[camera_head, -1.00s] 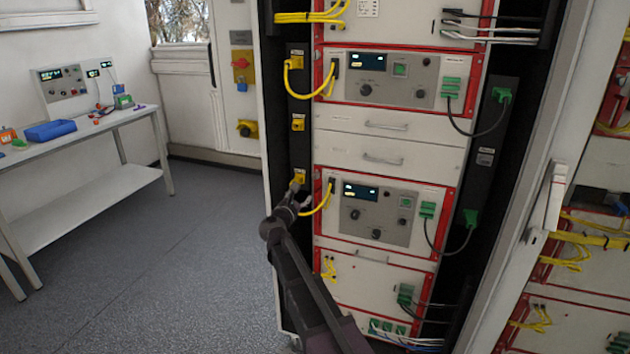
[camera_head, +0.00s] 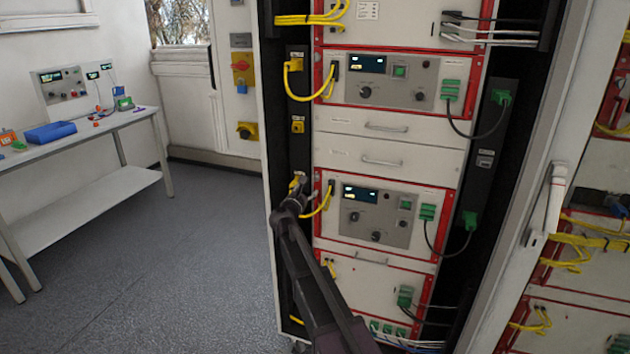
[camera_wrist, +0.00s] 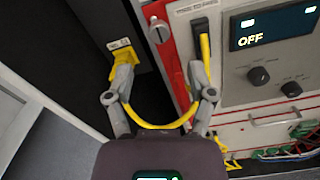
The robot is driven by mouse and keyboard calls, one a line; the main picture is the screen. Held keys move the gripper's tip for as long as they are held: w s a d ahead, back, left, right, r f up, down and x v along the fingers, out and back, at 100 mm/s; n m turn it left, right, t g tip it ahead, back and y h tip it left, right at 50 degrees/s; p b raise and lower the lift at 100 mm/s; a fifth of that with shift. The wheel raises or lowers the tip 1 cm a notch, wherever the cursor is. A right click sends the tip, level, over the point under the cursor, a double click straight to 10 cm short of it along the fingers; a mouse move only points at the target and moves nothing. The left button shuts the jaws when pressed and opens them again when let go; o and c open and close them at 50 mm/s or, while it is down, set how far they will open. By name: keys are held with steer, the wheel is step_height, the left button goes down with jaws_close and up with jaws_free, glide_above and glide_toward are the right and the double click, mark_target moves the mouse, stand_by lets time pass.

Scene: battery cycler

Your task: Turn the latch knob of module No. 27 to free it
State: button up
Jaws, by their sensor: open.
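A module with a red frame, a lit display and a grey panel (camera_head: 350,188) sits low in the rack. Its display reads OFF in the wrist view (camera_wrist: 262,30). I cannot read the number 27 on it. Two black knobs (camera_head: 376,236) are on its panel; they also show in the wrist view (camera_wrist: 258,76). I cannot tell which knob is the latch knob. My gripper (camera_head: 302,186) is left of this module, by the yellow socket (camera_wrist: 125,65) and cable. In the wrist view my gripper (camera_wrist: 160,82) is open, with a finger on either side of the hanging yellow cable (camera_wrist: 150,124).
A similar module (camera_head: 380,65) sits higher, with two white drawers (camera_head: 350,148) between. Green plugs and black cables are on the right side of the rack. The open rack door (camera_head: 545,200) stands at right. A bench (camera_head: 90,135) is at far left; the floor between is clear.

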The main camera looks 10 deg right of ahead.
mark_target(315, 179)
steer(key=x, duration=0.8)
steer(key=shift+w, duration=0.1)
jaws_close()
